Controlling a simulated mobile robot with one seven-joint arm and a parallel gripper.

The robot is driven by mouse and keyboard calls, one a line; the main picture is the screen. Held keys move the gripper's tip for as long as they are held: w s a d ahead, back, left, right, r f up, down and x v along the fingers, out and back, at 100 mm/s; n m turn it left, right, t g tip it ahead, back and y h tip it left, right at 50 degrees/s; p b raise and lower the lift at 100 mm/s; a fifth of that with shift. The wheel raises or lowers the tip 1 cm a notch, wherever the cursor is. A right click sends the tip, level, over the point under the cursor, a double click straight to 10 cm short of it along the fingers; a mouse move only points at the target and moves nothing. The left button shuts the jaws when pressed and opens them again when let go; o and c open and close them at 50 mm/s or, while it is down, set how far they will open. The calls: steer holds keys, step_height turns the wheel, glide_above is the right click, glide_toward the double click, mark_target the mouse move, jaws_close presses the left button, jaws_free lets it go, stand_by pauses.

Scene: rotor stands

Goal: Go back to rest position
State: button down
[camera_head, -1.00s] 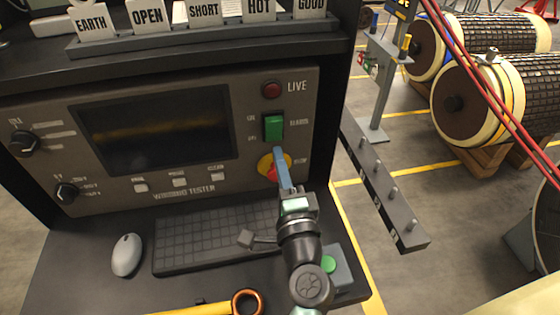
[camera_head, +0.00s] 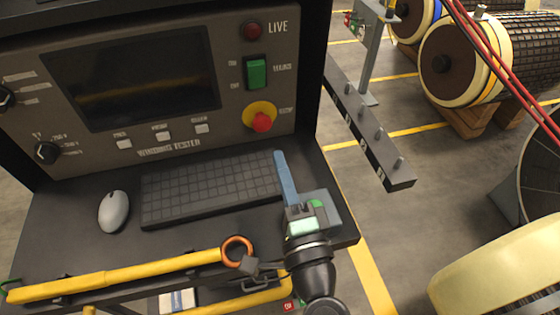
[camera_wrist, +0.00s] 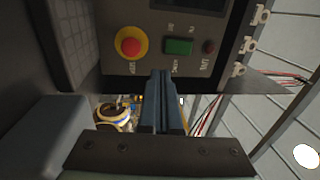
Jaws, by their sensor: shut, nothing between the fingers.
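My gripper (camera_head: 281,160) is shut and empty in the head view. Its blue fingers point up, in front of the right end of the keyboard, below the tester panel. In the wrist view the closed fingers (camera_wrist: 162,80) stand side by side, pointing at the panel, apart from it. The winding tester (camera_head: 130,90) has a dark screen, a red emergency button on a yellow ring (camera_head: 261,119), a green switch (camera_head: 256,73) and a red LIVE lamp (camera_head: 252,30). The red button (camera_wrist: 131,42) and green switch (camera_wrist: 179,46) also show in the wrist view.
A keyboard (camera_head: 205,189) and mouse (camera_head: 113,211) lie on the black shelf. A yellow pole (camera_head: 120,279) with a copper ring (camera_head: 237,250) lies along its front edge. A grey bar with pegs (camera_head: 368,135) stands at the right.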

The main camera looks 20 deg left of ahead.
stand_by(0.3)
steer(key=w+d+r+n+t+h, duration=0.1)
steer(key=r+n+t, duration=0.15)
steer(key=r, duration=0.55)
steer(key=w+d+r+n+t+h, duration=0.1)
steer(key=r+n, duration=0.3)
steer(key=r, duration=0.5)
steer(key=w+d+r+n+t, duration=0.2)
steer(key=r+n, duration=0.1)
steer(key=r, duration=0.5)
steer(key=s+d+r+n+t+h, duration=0.1)
steer(key=s+d+r+t+h, duration=0.3)
steer(key=r, duration=0.5)
steer(key=s+d+r+n+t+h, duration=0.1)
steer(key=s+d+r+t+h, duration=0.25)
steer(key=r, duration=0.55)
step_height(320, 180, up, 14)
steer(key=s+g+h+p, duration=0.1)
steer(key=s+p, duration=0.1)
steer(key=p, duration=1.2)
steer(key=shift+a+g, duration=0.25)
steer(key=shift+g, duration=0.05)
steer(key=shift+a, duration=0.1)
